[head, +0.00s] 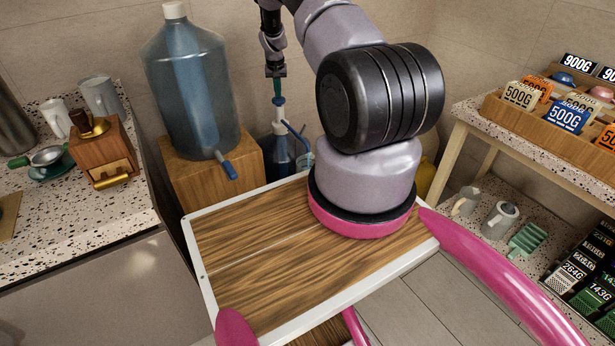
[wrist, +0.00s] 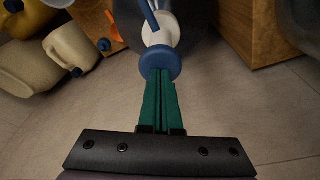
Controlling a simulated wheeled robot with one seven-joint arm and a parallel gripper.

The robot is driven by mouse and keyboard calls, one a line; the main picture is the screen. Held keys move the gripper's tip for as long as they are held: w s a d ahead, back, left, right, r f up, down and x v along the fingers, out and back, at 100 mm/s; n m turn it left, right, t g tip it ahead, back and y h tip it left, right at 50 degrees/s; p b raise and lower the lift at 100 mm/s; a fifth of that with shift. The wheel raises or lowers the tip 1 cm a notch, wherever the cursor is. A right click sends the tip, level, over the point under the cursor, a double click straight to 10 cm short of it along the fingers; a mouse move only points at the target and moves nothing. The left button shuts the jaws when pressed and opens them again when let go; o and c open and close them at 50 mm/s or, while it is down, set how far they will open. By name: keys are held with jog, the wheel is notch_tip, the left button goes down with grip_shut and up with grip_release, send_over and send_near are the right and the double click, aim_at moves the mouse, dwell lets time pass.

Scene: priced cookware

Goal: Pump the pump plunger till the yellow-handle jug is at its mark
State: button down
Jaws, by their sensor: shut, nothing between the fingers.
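The pump plunger has a round blue top (head: 278,101), which also shows in the wrist view (wrist: 160,61) above a white collar. It stands on a dark blue bottle (head: 279,152) with a blue spout tube angled to the right. My gripper (head: 277,92) is upright with its green fingers shut and empty. In the wrist view the fingertips (wrist: 160,80) are at the plunger top; whether they touch cannot be told. A small pale clear vessel (head: 306,161) stands under the spout end, partly hidden by my arm. Its handle, mark and liquid level cannot be made out.
A large blue water bottle (head: 190,85) stands on a wooden block (head: 205,185) left of the pump. A yellow object (head: 426,178) is partly hidden behind my arm. A cream vessel (wrist: 72,48) shows in the wrist view. Counters flank both sides.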

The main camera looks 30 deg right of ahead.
jog(key=shift+f, duration=0.6)
jog(key=shift+r, duration=2.2)
jog(key=shift+f, duration=2.1)
jog(key=shift+r, duration=0.1)
jog(key=shift+r, duration=2)
jog(key=shift+r, duration=0.1)
